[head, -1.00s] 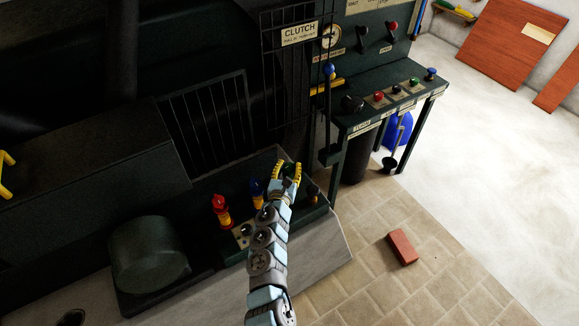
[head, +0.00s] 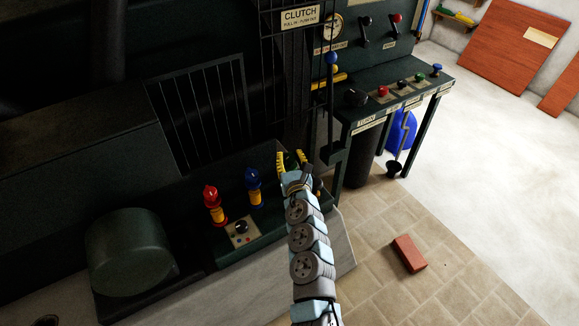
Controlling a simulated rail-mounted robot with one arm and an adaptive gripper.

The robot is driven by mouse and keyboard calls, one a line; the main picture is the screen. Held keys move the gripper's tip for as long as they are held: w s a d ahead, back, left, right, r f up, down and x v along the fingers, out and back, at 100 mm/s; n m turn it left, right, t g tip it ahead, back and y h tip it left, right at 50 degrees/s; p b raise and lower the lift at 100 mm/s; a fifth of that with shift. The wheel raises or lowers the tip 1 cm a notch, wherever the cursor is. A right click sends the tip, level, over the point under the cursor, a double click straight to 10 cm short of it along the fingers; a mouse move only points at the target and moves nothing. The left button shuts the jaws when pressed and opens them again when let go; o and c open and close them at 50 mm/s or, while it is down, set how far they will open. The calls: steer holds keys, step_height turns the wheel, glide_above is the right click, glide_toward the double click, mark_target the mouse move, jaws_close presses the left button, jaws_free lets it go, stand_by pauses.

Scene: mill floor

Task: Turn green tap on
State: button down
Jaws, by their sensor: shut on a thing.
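The green tap (head: 291,161) shows between the fingers of my gripper (head: 292,158), on the dark ledge to the right of the other taps. My gripper's yellow fingers stand on either side of it and are shut on it. My wrist and arm hide the tap's lower part. A blue tap (head: 254,188) stands upright to its left. A red tap (head: 212,204) with a yellow band stands further left.
A small panel with a black knob (head: 241,229) is in front of the red and blue taps. A control desk (head: 362,118) with coloured buttons and a blue-knobbed clutch lever (head: 331,85) stand close on the right. A red brick (head: 409,254) lies on the paved floor.

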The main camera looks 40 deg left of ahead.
steer(key=shift+w+f+n+g+y+b, duration=0.1)
steer(key=shift+n+g+y+b, duration=0.55)
steer(key=shift+b, duration=0.95)
steer(key=shift+s+f+n+g+y+b, duration=0.15)
steer(key=shift+n+g+b, duration=0.55)
steer(key=shift+b, duration=0.95)
steer(key=shift+w+f+n+g+y+b, duration=0.15)
steer(key=shift+n+g+y+b, duration=0.3)
steer(key=shift+g+b, duration=0.85)
steer(key=b, duration=0.2)
steer(key=n+g+y+b, duration=0.1)
steer(key=shift+r+g+b, duration=0.2)
steer(key=shift+g+b, duration=0.05)
steer(key=shift+b, duration=0.15)
steer(key=n+g+b, duration=0.2)
steer(key=g+b, duration=0.1)
steer(key=n+g+b, duration=0.2)
steer(key=b, duration=0.1)
steer(key=shift+r+g+y+b, duration=0.15)
steer(key=shift+g+y+b, duration=0.1)
steer(key=shift+g+b, duration=0.15)
steer(key=shift+n+g+b, duration=0.6)
steer(key=shift+g+b, duration=0.25)
steer(key=shift+g, duration=0.15)
steer(key=shift+n+g+b, duration=0.3)
steer(key=shift+g+b, duration=0.1)
steer(key=shift+b, duration=0.1)
steer(key=c, duration=0.6)
jaws_free()
